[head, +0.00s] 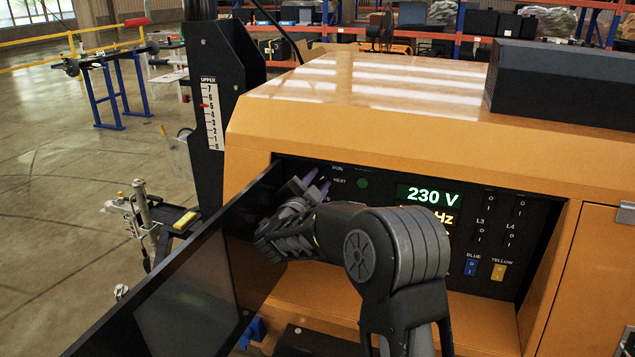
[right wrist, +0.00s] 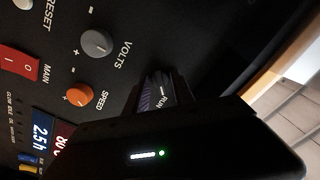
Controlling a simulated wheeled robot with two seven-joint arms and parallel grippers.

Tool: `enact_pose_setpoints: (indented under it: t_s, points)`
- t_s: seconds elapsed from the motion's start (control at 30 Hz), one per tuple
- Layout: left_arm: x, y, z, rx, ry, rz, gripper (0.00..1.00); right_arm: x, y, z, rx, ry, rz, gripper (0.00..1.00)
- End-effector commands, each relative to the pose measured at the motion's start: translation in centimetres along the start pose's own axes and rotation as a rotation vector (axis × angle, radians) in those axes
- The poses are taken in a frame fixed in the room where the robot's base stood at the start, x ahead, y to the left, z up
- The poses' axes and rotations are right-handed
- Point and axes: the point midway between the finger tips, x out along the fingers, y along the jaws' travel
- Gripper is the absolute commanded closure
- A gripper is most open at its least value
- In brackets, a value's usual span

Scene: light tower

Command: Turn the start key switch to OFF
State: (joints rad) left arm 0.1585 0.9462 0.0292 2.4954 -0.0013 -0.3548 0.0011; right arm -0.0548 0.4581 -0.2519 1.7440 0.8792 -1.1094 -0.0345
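The control panel (head: 375,182) is a black recessed face in an orange cabinet, with RUN and HEAT lettering at its upper left. My right gripper (head: 315,184) is at the panel's upper left, its two purple-tipped fingers apart. In the right wrist view the fingers (right wrist: 162,92) stand close to the panel, with the RUN lettering showing between them. I cannot make out the start key switch; the gripper and its body hide that area, so its position and any contact cannot be told. My left gripper is not in view.
An open dark door (head: 195,285) stands left of the panel. The orange speed knob (right wrist: 79,95), grey volts knob (right wrist: 96,43) and red main switch (right wrist: 20,62) are near the right gripper. A lit display (head: 427,195) reads 230 V. A black post (head: 207,120) stands left of the cabinet.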

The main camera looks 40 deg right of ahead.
Motion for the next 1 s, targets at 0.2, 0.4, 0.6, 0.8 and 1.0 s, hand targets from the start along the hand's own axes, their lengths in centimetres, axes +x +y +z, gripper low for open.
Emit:
enact_pose_setpoints:
  t_s: [0.2, 0.4, 0.6, 0.8, 1.0]
  points:
    - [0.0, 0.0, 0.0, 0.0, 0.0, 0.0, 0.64, -0.02, 0.0, 0.0, 0.0, 0.0, 0.0, 0.89]
    - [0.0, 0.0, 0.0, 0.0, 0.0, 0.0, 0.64, -0.03, 0.0, 0.0, 0.0, 0.0, 0.0, 1.0]
    - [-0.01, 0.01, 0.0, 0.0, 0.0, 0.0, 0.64, -0.04, 0.01, 0.0, -0.001, 0.0, 0.001, 1.0]
    - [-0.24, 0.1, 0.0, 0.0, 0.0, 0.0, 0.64, -0.05, -0.03, -0.02, -0.024, -0.001, 0.001, 1.0]
    - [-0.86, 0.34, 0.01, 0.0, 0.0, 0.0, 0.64, -0.06, -0.08, -0.05, -0.1, -0.001, 0.001, 1.0]
